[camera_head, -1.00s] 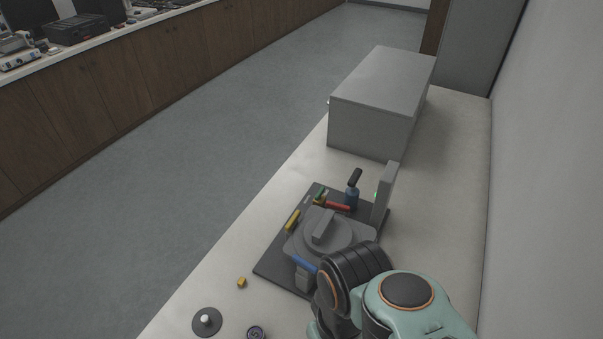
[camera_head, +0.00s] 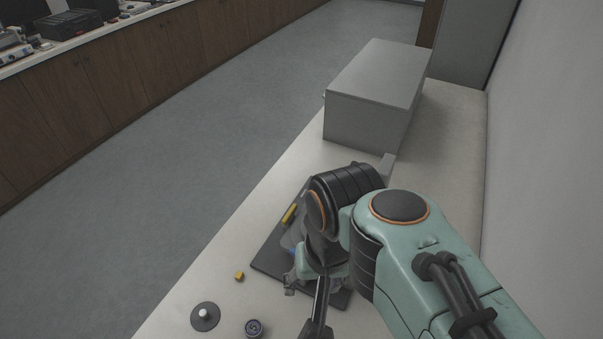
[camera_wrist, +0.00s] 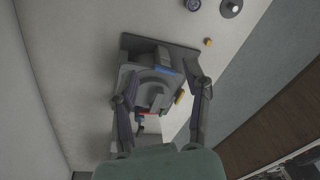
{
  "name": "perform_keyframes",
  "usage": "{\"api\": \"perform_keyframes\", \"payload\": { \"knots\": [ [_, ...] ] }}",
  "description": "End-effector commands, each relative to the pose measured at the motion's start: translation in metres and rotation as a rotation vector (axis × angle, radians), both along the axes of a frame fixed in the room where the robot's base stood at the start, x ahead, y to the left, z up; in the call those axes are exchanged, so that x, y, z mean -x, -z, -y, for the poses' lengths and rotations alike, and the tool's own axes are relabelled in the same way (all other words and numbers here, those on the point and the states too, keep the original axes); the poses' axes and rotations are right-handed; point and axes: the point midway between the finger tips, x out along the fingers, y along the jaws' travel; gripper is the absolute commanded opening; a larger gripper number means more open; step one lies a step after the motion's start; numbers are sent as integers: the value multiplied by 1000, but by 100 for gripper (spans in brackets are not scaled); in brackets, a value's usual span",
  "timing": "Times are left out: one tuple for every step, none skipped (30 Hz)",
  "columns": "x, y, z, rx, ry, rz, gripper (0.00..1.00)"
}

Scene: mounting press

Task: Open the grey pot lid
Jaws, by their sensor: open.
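The grey pot lid (camera_wrist: 149,92) is a round disc with a raised block handle, seen in the wrist view on top of the grey press, which stands on a dark base plate (camera_wrist: 176,48). In the head view my arm hides the lid and most of the press; part of the dark base plate (camera_head: 272,256) shows. My gripper (camera_wrist: 160,98) is open, its two fingers apart on either side of the lid in the wrist view. Nothing is between the fingertips in grip. I cannot tell the height of the fingers above the lid.
A large grey box (camera_head: 372,95) stands on the counter behind the press. A small yellow block (camera_head: 239,276), a dark disc with a white knob (camera_head: 205,316) and a dark blue round part (camera_head: 254,328) lie at the front left. A wall bounds the right side.

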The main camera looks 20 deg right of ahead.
Motion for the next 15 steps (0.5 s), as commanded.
{"api": "perform_keyframes", "payload": {
  "knots": [
    [-25, -12, 4, -4, 70, 19, 48],
    [-40, -18, 7, -7, 116, 27, 48],
    [-60, -24, 12, -10, 172, 36, 48],
    [-75, -27, 16, -14, 214, 41, 48],
    [-90, -29, 20, -16, 253, 44, 48],
    [-110, -29, 27, -17, 305, 44, 48],
    [-126, -28, 32, -19, 343, 43, 48],
    [-141, -25, 38, -19, 377, 39, 48],
    [-161, -19, 46, -19, 421, 31, 48],
    [-174, -13, 53, -18, 449, 21, 48],
    [-186, -5, 59, -16, 473, 9, 48],
    [-199, 7, 68, -13, 496, -9, 48],
    [-207, 16, 73, -10, 508, -24, 48],
    [-213, 26, 78, -8, 519, -41, 48],
    [-218, 39, 84, -5, 531, -65, 48]
  ]
}}
